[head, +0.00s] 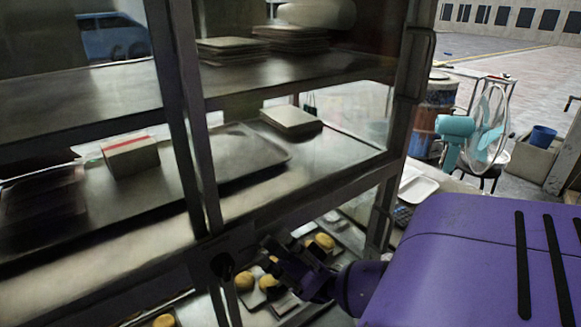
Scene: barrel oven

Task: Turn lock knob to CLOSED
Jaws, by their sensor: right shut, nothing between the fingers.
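A dark round part (222,265) sits on the lower metal frame. It may be the lock knob, but I cannot tell for sure, and no CLOSED marking is readable. My right gripper (268,258) is dark and reaches in from the right, just right of that part. Its fingers are shut and hold nothing. A gap shows between the fingers and the round part. My left gripper is not in view.
A glass-fronted cabinet with shelves (95,92) fills the left and centre. Trays with yellow buns (244,281) lie below and behind my gripper. A teal fan (456,127) stands at the right. Open floor (520,70) lies beyond.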

